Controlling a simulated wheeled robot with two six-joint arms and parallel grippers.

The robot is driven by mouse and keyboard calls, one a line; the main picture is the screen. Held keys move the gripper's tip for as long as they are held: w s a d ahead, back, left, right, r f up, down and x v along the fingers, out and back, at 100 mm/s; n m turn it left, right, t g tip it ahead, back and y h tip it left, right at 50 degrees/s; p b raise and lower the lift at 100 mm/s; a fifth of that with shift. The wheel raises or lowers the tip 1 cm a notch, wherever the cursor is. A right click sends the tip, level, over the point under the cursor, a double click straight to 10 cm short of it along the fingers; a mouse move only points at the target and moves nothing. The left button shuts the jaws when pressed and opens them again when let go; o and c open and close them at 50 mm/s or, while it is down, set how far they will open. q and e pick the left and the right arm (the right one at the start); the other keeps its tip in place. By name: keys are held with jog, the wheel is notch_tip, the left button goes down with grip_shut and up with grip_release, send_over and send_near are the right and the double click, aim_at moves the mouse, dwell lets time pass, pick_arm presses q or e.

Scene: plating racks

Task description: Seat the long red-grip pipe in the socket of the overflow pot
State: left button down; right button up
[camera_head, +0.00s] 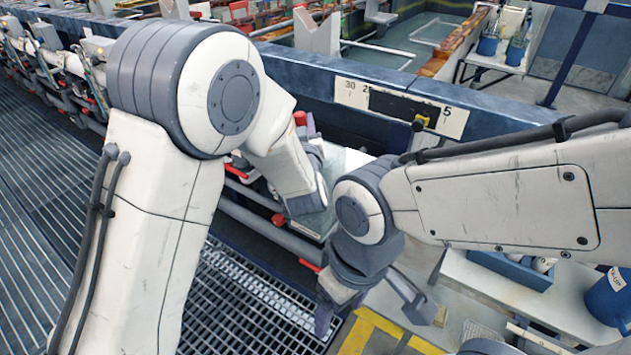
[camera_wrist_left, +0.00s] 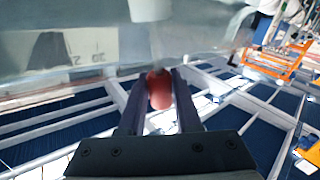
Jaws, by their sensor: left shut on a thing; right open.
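In the left wrist view, the red grip (camera_wrist_left: 160,90) of a pipe sits between the two dark fingers of my left gripper (camera_wrist_left: 160,78), which is shut on it. The rest of the pipe cannot be made out there. In the head view, my left gripper (camera_head: 311,128) is mostly hidden behind my own wrist, with a bit of red (camera_head: 300,118) beside its dark fingers. My right gripper (camera_head: 372,315) is open and empty, pointing down near the front middle. I cannot clearly pick out the overflow pot or its socket.
A blue tank wall with a numbered plate (camera_head: 350,92) runs across the back. A white bench (camera_head: 545,302) at the right holds a blue tray (camera_head: 512,268) and a blue bucket (camera_head: 610,298). Rails with red fittings run at the left. Grating (camera_head: 240,305) and yellow floor marking (camera_head: 356,337) lie below.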

pick_arm(q)
jog(key=shift+r, duration=0.15)
dwell(0.6)
notch_tip(320, 180, up, 27)
jog(key=p, duration=0.6)
jog(key=s+d+f+y+b, duration=0.1)
jog(key=f+b, duration=0.4)
jog(key=f, duration=0.5)
jog(key=s+d+f+y+b, duration=0.1)
jog(key=f+b, duration=0.4)
jog(key=f, duration=0.5)
jog(key=shift+s+d+m+t+y+b, duration=0.3)
jog(key=shift+s+d+t+b, duration=0.1)
jog(key=shift+s+d, duration=0.15)
notch_tip(320, 180, down, 6)
jog(key=b, duration=0.4)
jog(key=shift+r+p, duration=0.1)
jog(key=shift+p, duration=0.25)
